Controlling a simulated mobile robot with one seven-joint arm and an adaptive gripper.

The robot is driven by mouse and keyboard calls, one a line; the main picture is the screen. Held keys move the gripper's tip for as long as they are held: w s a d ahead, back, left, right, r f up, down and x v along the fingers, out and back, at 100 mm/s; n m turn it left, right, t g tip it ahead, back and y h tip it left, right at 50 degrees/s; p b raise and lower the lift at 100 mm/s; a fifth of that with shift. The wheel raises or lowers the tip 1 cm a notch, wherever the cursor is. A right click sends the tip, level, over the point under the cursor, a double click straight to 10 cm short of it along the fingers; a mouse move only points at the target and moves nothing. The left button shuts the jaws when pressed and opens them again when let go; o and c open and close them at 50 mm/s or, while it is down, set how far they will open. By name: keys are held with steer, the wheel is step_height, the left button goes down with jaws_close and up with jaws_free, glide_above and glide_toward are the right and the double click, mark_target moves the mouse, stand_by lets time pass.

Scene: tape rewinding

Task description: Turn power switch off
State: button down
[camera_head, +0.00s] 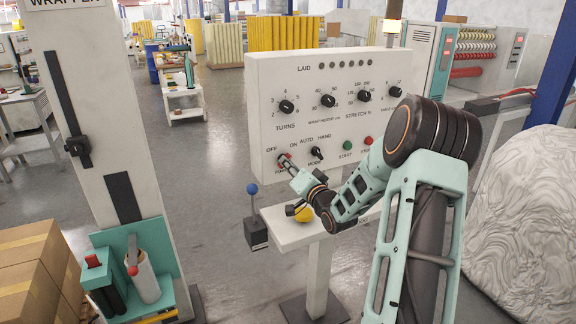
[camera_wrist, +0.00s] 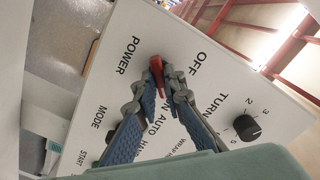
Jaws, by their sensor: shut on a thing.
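The control panel (camera_head: 325,100) is a white board with knobs and buttons. It also fills much of the wrist view (camera_wrist: 215,80). The red power switch (camera_wrist: 156,65) lies between the fingertips of my gripper (camera_wrist: 162,82) in the wrist view, with the words OFF and POWER beside it. The fingers are closed around its sides and hide part of it. Which way the switch is set is hard to tell. In the head view, my gripper (camera_head: 289,165) reaches the lower left of the panel, and only a little red of the switch (camera_head: 282,157) shows.
The black mode knob (camera_head: 317,153) is close to the right of my gripper. The green start button (camera_head: 347,146) and red stop button (camera_head: 368,141) are farther right. A shelf (camera_head: 275,232) with a yellow button (camera_head: 304,214) juts out below. A blue-topped lever (camera_head: 252,189) stands left.

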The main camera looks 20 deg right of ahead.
steer(key=shift+f+n+b, duration=0.15)
steer(key=shift+n+b, duration=0.15)
steer(key=shift+b, duration=0.15)
steer(key=shift+n+b, duration=8.6)
steer(key=shift+b, duration=1.8)
steer(key=c, duration=2)
jaws_free()
steer(key=shift+s, duration=0.15)
